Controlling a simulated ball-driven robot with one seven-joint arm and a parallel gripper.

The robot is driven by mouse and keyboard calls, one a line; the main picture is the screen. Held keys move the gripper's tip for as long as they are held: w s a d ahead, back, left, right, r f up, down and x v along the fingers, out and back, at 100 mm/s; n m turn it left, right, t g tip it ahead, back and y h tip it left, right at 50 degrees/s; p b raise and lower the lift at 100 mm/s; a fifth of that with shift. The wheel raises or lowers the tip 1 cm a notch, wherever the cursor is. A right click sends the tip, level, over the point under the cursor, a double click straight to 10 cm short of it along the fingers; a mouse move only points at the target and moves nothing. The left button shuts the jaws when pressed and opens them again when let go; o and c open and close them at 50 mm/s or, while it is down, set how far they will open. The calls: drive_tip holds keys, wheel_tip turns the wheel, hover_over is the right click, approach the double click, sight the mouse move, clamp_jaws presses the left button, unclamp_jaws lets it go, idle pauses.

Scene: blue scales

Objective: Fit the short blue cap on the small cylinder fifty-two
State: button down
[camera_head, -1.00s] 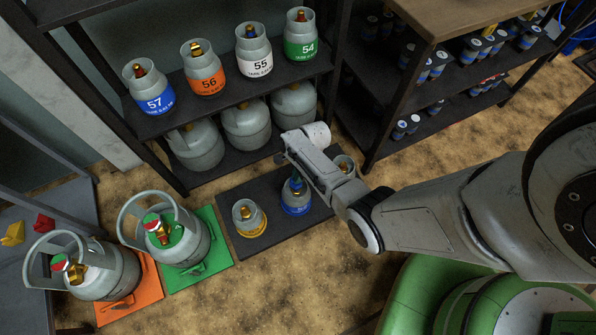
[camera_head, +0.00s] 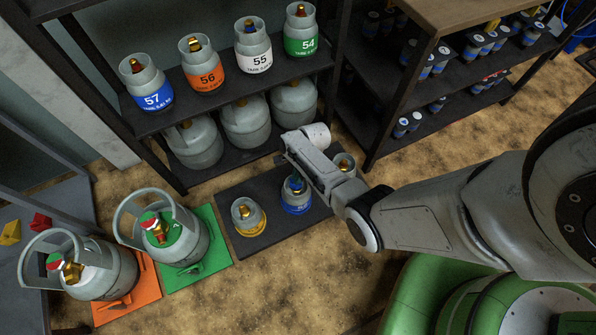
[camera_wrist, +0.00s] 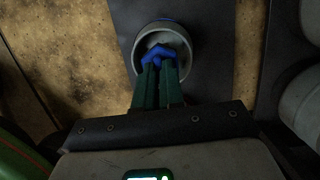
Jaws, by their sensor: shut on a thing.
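My gripper (camera_wrist: 159,78) has its green fingers shut on the short blue cap (camera_wrist: 158,50). In the wrist view the cap is inside the grey collar of a small cylinder (camera_wrist: 139,42), over its valve. I cannot tell whether it is seated. In the head view this cylinder (camera_head: 297,205) has a blue band and stands upright in the middle of a dark mat; its number is too small to read. The blue cap (camera_head: 294,184) shows at its top, with my gripper (camera_head: 291,172) above, partly hidden by my wrist.
A yellow-banded cylinder (camera_head: 248,219) stands left on the dark mat (camera_head: 272,235), another small cylinder (camera_head: 344,163) right, beside my wrist. The shelf (camera_head: 185,112) behind holds numbered cylinders. Two larger cylinders stand on a green mat (camera_head: 215,258) and an orange mat (camera_head: 150,290).

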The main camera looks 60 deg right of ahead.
drive_tip(key=shift+f+b, duration=0.5)
drive_tip(key=shift+f, duration=0.25)
drive_tip(key=c, duration=1.2)
unclamp_jaws()
drive_tip(key=shift+o, duration=0.2)
drive_tip(key=p+v, duration=0.6)
drive_tip(key=v, duration=0.5)
drive_tip(key=s+a+r+n+h, duration=0.1)
drive_tip(key=s+a+r+n, duration=0.55)
drive_tip(key=r+n, duration=0.45)
drive_tip(key=s+a+r+n+h, duration=0.2)
drive_tip(key=s+a+r+n, duration=0.5)
drive_tip(key=n, duration=0.6)
wheel_tip(320, 180, up, 21)
drive_tip(key=w+p, duration=0.1)
drive_tip(key=p, duration=1.8)
drive_tip(key=shift+w+a+p, duration=0.2)
drive_tip(key=shift+a+p, duration=0.15)
drive_tip(key=shift+a, duration=0.05)
